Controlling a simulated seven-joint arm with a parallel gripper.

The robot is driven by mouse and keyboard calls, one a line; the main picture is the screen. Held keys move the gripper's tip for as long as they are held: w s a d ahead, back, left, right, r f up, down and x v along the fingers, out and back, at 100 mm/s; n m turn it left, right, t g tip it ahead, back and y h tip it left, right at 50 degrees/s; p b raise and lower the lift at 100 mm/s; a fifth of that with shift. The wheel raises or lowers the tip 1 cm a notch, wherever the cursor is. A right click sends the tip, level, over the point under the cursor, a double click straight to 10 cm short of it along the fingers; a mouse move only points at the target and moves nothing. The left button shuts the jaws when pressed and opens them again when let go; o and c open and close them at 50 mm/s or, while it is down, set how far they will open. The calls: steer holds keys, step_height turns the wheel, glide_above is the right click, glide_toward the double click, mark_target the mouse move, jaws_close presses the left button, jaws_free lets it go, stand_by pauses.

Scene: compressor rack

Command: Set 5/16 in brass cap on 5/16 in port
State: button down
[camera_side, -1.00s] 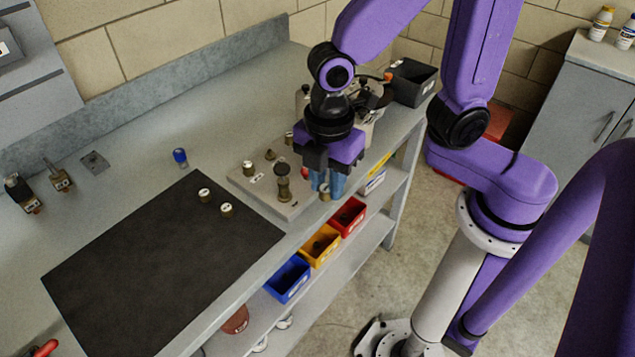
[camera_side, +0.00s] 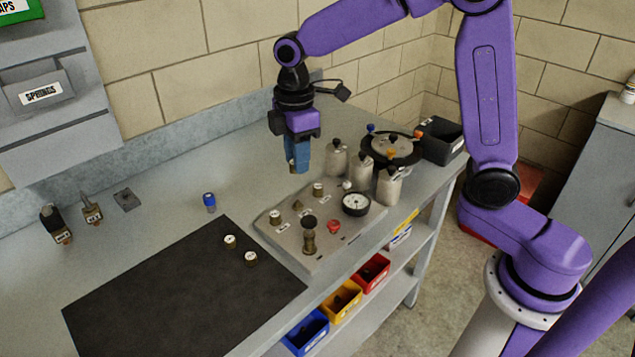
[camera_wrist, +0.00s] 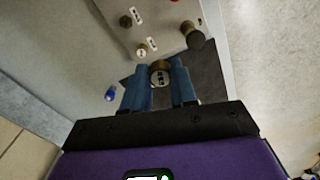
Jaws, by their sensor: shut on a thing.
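My gripper (camera_side: 297,169) is shut on a small brass cap, raised above the bench behind the port plate (camera_side: 290,250). In the wrist view the cap (camera_wrist: 160,72) sits between the blue fingertips of my gripper (camera_wrist: 161,80), its marked top facing the camera; the size is too small to read. On the plate stand a bare pointed port (camera_side: 298,205), a brass-capped port (camera_side: 275,216) at left and another (camera_side: 318,189) at the back. Small labels lie beside them, not legible. The held cap is apart from every port.
A tall brass fitting (camera_side: 309,238), a red knob (camera_side: 333,227) and a gauge (camera_side: 355,203) stand on the plate. Grey canisters (camera_side: 388,186) stand right of my gripper. Two caps (camera_side: 230,241) (camera_side: 250,258) rest on the black mat (camera_side: 170,295).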

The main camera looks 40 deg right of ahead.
steer(key=w+d+m, duration=0.1)
steer(key=w+d, duration=0.4)
steer(key=w, duration=0.1)
step_height(320, 180, down, 9)
steer(key=shift+s+r, duration=0.15)
steer(key=shift+r, duration=0.05)
steer(key=shift+f, duration=2.55)
steer(key=shift+f, duration=1.05)
steer(key=shift+c, duration=2.1)
jaws_free()
steer(key=shift+r, duration=0.15)
